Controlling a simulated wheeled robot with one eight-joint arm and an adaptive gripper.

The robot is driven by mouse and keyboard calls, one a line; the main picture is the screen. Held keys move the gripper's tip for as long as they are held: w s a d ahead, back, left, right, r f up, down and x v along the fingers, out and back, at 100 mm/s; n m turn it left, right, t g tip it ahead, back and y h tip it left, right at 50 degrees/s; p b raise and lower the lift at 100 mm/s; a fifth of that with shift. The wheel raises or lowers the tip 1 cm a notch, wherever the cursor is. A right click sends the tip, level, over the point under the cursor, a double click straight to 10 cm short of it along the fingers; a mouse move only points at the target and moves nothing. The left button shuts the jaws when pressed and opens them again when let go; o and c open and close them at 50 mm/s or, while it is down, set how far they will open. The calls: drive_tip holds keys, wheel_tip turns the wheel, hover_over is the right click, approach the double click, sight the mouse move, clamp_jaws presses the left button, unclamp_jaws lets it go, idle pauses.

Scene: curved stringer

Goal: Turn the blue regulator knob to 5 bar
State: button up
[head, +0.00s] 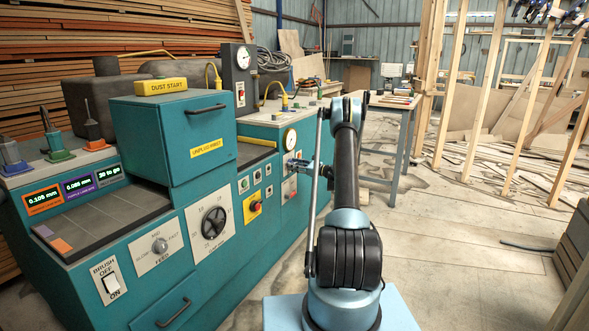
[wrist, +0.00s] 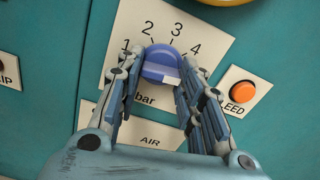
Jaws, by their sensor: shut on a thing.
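The blue regulator knob (wrist: 160,62) sits on a cream dial plate (wrist: 121,42) in the wrist view. Any 5 mark is hidden behind the right finger. My gripper (wrist: 162,70) is shut on the knob, one finger on its left and one on its right. In the head view, my gripper (head: 298,164) is at the teal machine's front panel, and the knob cannot be made out.
A round yellow-rimmed gauge (head: 290,139) is above my gripper.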

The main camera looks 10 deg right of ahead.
drive_tip(key=shift+d, duration=0.15)
drive_tip(key=o, duration=1.1)
drive_tip(key=shift+c, duration=0.2)
drive_tip(key=v, duration=1.1)
drive_tip(key=shift+s+d, duration=0.2)
drive_tip(key=shift+d, duration=0.15)
